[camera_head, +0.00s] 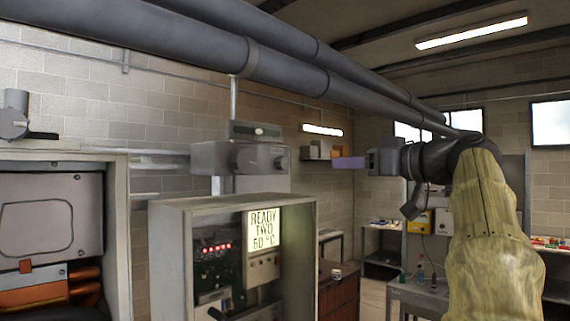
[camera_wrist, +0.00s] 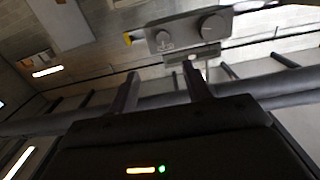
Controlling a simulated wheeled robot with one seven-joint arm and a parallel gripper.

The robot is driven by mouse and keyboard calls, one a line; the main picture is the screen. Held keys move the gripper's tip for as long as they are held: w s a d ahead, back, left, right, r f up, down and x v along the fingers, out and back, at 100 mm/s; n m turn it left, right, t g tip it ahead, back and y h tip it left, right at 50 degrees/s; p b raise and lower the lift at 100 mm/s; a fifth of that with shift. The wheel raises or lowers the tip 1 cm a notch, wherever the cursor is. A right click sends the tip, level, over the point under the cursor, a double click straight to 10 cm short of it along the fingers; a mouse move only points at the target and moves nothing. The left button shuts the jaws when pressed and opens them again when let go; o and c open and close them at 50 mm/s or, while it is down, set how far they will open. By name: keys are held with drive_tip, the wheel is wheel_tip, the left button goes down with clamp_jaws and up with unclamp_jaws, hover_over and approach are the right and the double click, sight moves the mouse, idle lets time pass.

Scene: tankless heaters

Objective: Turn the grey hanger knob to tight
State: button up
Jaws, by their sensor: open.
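In the wrist view the same box (camera_wrist: 187,36) shows at the top, with a larger knob (camera_wrist: 213,27) and a smaller one (camera_wrist: 163,40). I cannot tell which one is the hanger knob, or read any markings. My gripper (camera_head: 350,163) is to the right of the box, apart from it. In the wrist view my gripper (camera_wrist: 162,82) has its two fingers apart, with nothing between them.
Thick grey pipes (camera_head: 290,75) run overhead, above the box and my arm. A workbench (camera_head: 420,292) is at the right.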

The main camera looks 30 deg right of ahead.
drive_tip(key=shift+a+r, duration=0.2)
drive_tip(key=p, duration=0.9)
approach(286, 162)
drive_tip(key=x, duration=0.8)
drive_tip(key=shift+w+a+r, duration=0.1)
drive_tip(key=shift+w+a, duration=0.15)
drive_tip(key=shift+w, duration=0.05)
drive_tip(key=shift+w+d+f, duration=0.1)
drive_tip(key=shift+d+f, duration=0.1)
drive_tip(key=shift+a+r, duration=0.1)
drive_tip(key=c, duration=1)
